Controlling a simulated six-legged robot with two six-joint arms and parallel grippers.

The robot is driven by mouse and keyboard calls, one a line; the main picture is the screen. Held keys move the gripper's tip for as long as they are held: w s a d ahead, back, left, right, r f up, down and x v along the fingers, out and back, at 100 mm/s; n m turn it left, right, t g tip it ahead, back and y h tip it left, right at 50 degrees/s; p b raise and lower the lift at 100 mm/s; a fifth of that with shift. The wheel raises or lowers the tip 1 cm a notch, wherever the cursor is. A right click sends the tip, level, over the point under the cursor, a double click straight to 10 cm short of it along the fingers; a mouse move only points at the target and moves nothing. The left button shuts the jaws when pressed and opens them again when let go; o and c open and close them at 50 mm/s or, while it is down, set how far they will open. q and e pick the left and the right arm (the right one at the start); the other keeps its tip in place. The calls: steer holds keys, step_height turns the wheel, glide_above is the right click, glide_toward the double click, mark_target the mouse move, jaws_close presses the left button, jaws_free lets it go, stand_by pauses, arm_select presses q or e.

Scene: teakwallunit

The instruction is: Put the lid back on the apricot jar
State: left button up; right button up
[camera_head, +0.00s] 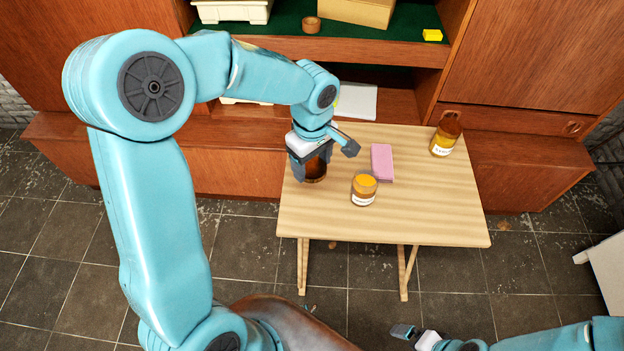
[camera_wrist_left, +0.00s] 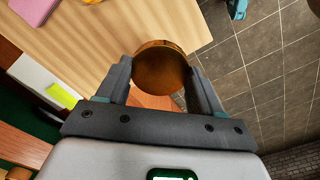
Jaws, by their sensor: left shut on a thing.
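The apricot jar (camera_head: 363,193) stands upright on the table, with a pale label and an open-looking orange top. My left gripper (camera_head: 314,165) is to its left, near the table's left edge, shut on a round brown lid (camera_head: 315,174). In the left wrist view the lid (camera_wrist_left: 160,68) sits between the two fingertips (camera_wrist_left: 158,80), its flat brown face showing. I cannot tell whether it touches the table. My right gripper (camera_head: 414,335) is low at the bottom of the head view, away from the table; its opening is unclear.
A pink cloth (camera_head: 382,162) lies behind the jar. A brown-topped labelled bottle (camera_head: 446,134) stands at the table's back right. The wooden table (camera_head: 430,210) is bare at front right. Behind is a wall unit with a yellow block (camera_head: 432,35) and a brown ring (camera_head: 311,25).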

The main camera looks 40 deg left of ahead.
mark_target(312, 167)
arm_select(q)
steer(key=shift+r, duration=2.35)
arm_select(e)
steer(key=c, duration=1.1)
arm_select(q)
steer(key=w+d+f+m, duration=0.3)
steer(key=d+f+m, duration=0.2)
steer(key=m, duration=1)
steer(key=shift+w+d+f, duration=0.2)
steer(key=shift+d+f, duration=0.1)
steer(key=shift+d, duration=0.85)
arm_select(e)
steer(key=shift+a, duration=0.15)
